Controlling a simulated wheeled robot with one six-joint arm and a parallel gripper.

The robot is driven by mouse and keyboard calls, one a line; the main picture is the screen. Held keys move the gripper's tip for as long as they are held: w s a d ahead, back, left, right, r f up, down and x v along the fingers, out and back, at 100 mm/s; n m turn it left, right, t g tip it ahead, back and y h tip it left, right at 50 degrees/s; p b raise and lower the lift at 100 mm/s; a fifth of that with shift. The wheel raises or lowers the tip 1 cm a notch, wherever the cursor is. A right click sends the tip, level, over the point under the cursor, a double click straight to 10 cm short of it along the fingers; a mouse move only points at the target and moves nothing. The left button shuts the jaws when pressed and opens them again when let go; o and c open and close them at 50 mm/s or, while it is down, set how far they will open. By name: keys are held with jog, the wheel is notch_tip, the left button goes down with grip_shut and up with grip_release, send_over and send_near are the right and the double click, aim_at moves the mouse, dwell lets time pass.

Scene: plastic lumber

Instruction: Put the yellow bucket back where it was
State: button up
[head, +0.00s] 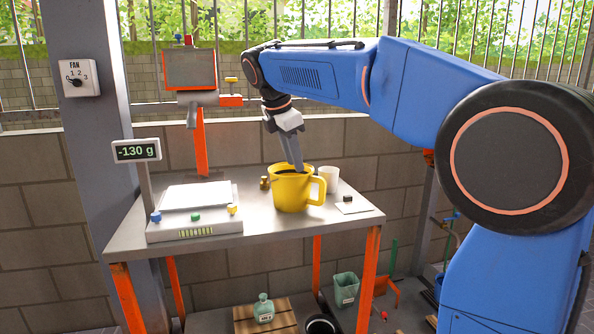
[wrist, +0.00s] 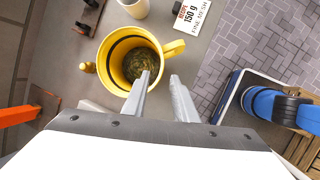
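The yellow bucket (head: 290,195) stands upright on the grey table, to the right of the white scale (head: 160,231). Its handle points right. In the wrist view the bucket (wrist: 104,60) holds dark, greenish loose material. My gripper (head: 297,166) reaches down to the bucket's mouth. In the wrist view the fingers of my gripper (wrist: 160,80) are apart, with a clear gap. The left fingertip overlaps the bucket's near rim, and the right one appears outside it, below the handle. Contact with the wall cannot be told. The scale's pan is empty and its display (head: 138,151) reads -130 g.
A white cup (head: 329,177) stands behind the bucket's handle, and a small brass piece (head: 264,183) is at its left. A card (head: 353,209) lies near the table's right edge.

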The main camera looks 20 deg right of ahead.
jog(key=shift+s+a+r, duration=0.1)
jog(key=shift+a+r, duration=0.05)
jog(key=shift+r, duration=0.25)
jog(key=shift+s, duration=0.1)
jog(key=s+d+f+m+y, duration=0.1)
jog(key=s+d+f+m, duration=0.35)
jog(key=s, duration=0.45)
jog(key=s+d+f+m+y, duration=0.1)
jog(key=s+d+f+m, duration=0.2)
jog(key=s+f+m, duration=0.45)
jog(key=s+d+f+m+t+y, duration=0.1)
jog(key=s+f+m, duration=0.7)
jog(key=s+f, duration=0.7)
jog(key=s, duration=0.3)
jog(key=shift+s+d+f+t+y, duration=0.2)
jog(key=shift+s+f+t+y, duration=0.1)
jog(key=shift+t, duration=0.1)
